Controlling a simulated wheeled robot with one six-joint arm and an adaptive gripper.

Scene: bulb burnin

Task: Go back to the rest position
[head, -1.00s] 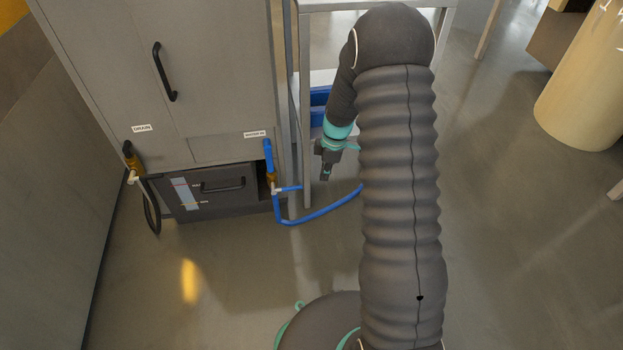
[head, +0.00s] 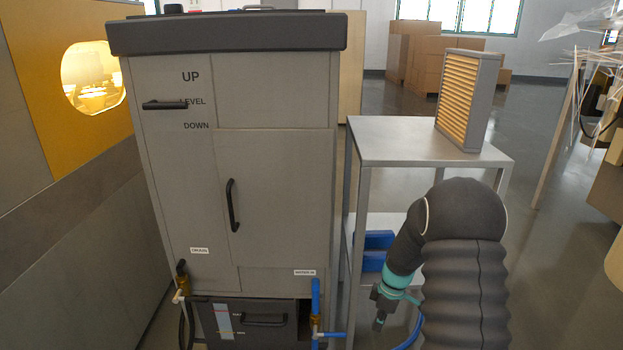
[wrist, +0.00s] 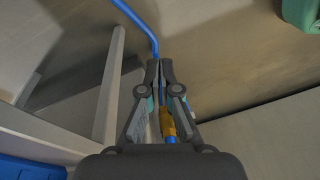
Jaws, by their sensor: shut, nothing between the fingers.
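My gripper (head: 379,321) hangs low in the head view, pointing down, in front of the side table's lower part and right of the grey cabinet. In the wrist view my gripper (wrist: 160,68) has its fingers together with nothing held between them. A blue hose (wrist: 138,25) and a brass fitting (wrist: 181,118) show behind and beside the fingers there. My arm is bent, with its dark ribbed sleeve at the lower right of the head view.
The grey cabinet (head: 280,190) has a level handle (head: 165,105), a door handle (head: 232,205) and a lower drawer (head: 262,320). Open floor lies at right.

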